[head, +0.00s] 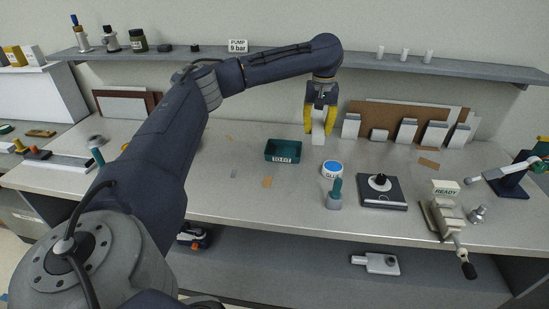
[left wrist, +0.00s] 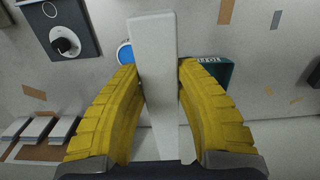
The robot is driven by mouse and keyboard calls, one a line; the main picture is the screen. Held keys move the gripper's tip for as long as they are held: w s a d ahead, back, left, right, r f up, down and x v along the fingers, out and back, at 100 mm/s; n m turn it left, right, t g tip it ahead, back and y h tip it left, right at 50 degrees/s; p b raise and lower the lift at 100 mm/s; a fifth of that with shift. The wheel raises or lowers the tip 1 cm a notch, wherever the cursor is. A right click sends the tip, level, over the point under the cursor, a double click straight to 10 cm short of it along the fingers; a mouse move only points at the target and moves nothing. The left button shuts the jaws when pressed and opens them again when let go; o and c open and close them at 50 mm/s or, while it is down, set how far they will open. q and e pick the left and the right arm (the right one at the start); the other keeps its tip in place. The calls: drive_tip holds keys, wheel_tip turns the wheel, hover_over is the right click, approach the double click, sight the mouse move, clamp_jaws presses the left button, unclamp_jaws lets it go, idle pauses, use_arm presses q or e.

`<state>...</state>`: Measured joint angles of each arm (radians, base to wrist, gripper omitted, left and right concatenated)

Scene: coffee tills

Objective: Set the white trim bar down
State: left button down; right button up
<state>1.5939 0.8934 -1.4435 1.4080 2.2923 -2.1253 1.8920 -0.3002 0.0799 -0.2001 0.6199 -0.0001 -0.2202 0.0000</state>
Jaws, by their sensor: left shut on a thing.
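The white trim bar (head: 318,139) is between the yellow fingers of my left gripper (head: 319,122), over the back middle of the counter. In the left wrist view the bar (left wrist: 154,60) runs lengthwise between the two yellow fingers (left wrist: 160,80), which are shut on it, and one end reaches past the fingertips. I cannot tell whether its lower end touches the counter. My right gripper is not in view.
A teal bin (head: 283,151) stands left of the bar, and a blue-lidded tub (head: 332,169) in front. White blocks (head: 408,131) and brown boards (head: 385,113) stand to the right. A black-topped scale (head: 382,192) is front right. A shelf (head: 390,64) runs behind.

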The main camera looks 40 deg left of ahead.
sight(310, 180)
use_arm(q)
drive_tip(key=shift+s+a+f, duration=0.1)
drive_tip(key=shift+f, duration=0.3)
wheel_tip(310, 180, down, 19)
drive_tip(key=shift+f, duration=0.1)
idle(0.4)
drive_tip(key=shift+f, duration=0.1)
drive_tip(key=c, duration=1.1)
unclamp_jaws()
drive_tip(key=shift+o, duration=0.2)
wheel_tip(310, 180, up, 12)
drive_tip(key=shift+f, duration=0.15)
drive_tip(key=shift+r, duration=0.3)
drive_tip(key=shift+c, duration=1.1)
